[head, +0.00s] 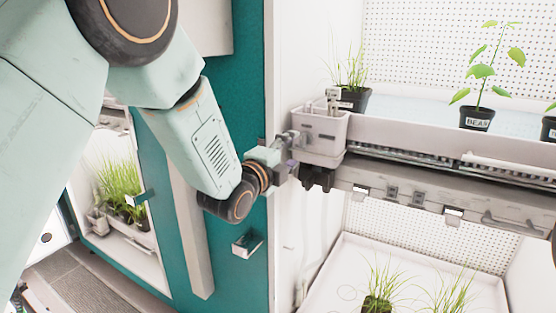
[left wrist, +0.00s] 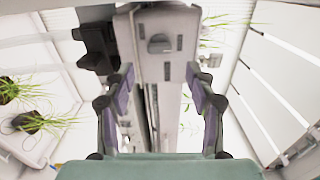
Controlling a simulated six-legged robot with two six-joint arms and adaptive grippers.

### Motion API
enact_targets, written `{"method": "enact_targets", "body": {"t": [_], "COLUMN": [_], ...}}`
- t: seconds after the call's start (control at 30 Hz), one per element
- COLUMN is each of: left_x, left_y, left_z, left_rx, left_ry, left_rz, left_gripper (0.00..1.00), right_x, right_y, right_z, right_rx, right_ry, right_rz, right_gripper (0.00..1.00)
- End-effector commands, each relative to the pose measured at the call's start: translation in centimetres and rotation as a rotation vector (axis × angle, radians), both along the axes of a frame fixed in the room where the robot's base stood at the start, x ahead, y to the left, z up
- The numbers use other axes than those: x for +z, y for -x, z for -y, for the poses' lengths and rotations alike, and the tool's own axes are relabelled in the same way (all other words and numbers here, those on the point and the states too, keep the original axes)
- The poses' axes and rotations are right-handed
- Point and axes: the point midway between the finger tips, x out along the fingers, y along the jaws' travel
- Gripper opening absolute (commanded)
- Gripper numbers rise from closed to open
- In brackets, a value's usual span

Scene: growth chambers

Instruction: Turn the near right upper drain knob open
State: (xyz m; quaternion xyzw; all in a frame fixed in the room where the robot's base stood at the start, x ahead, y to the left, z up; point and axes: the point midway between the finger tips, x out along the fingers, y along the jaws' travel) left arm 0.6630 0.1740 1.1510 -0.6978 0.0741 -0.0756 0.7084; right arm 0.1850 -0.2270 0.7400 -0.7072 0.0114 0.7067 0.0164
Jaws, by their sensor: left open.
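A light grey box (head: 319,135) is mounted at the left end of the upper shelf tray. It also shows in the left wrist view (left wrist: 176,35), with a small dark raised part (left wrist: 158,44) on its face. A small pale fitting (head: 332,94) stands at the box's top, and dark parts (head: 318,178) hang below it. I cannot tell which of these is the drain knob. My left gripper (head: 292,152) is just left of the box. In the left wrist view its fingers (left wrist: 161,92) are apart with the box beyond them. My right gripper is not in view.
The upper tray (head: 400,130) holds potted plants, including a labelled bean pot (head: 477,118). Below it are a grey rail (head: 430,188) and a lower tray (head: 335,265) with grassy pots. A teal panel (head: 245,90) stands left of the chamber's white side wall.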

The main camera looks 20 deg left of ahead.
Motion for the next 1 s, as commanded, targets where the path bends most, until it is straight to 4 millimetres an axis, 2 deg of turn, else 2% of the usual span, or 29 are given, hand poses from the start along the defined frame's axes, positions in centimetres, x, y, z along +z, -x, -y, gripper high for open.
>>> {"method": "enact_targets", "body": {"t": [0.2,0.4,1.0], "left_x": [0.0,0.0,-0.1], "left_y": [3.3,5.0,5.3], "left_z": [-0.8,-1.1,-1.1], "left_rx": [0.002,0.000,0.000], "left_ry": [0.002,0.000,0.038], "left_rz": [-0.001,-0.001,-0.010], "left_gripper": [0.56,0.56,0.56], "right_x": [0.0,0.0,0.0], "right_y": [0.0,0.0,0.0], "right_z": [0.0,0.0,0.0], "right_rx": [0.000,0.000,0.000], "right_ry": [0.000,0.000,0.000], "right_rz": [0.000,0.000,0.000], "right_gripper": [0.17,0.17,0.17]}}
